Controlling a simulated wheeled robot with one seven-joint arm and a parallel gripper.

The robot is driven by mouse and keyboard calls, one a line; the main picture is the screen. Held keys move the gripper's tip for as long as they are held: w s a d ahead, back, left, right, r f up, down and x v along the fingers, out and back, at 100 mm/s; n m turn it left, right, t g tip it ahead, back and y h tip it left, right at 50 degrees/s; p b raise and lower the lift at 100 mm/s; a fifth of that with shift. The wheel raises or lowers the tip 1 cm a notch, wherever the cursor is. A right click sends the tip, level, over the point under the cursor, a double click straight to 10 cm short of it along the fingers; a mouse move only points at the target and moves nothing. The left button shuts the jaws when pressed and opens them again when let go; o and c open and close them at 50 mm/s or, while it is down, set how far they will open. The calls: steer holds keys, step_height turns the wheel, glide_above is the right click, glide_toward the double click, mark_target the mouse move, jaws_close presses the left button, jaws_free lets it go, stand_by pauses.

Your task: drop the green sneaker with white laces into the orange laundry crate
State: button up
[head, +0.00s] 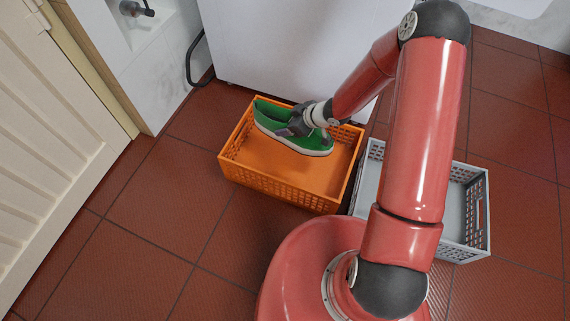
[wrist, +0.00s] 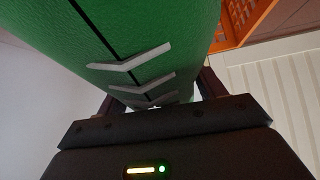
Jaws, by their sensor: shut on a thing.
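The green sneaker (head: 273,117) with a pale sole is in my gripper (head: 304,124), over the far part of the orange laundry crate (head: 277,188) in the head view. I cannot tell whether the sneaker touches the crate. In the wrist view the green upper with white laces (wrist: 142,72) fills the top, between the fingers of my gripper (wrist: 155,103). Part of the orange crate (wrist: 238,20) shows at the upper right there. My gripper is shut on the sneaker and hides part of it.
A grey crate (head: 476,215) stands right of the orange crate, partly behind my arm. A white appliance (head: 280,45) stands behind the orange crate. A cream door (head: 45,140) is at the left. The tiled floor left of the crate is clear.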

step_height(320, 180, down, 4)
steer(key=b, duration=0.3)
steer(key=shift+r, duration=0.2)
steer(key=o, duration=1.2)
steer(key=shift+d+r, duration=0.1)
steer(key=p+v, duration=0.3)
steer(key=v, duration=0.4)
steer(key=shift+s+d+r, duration=0.2)
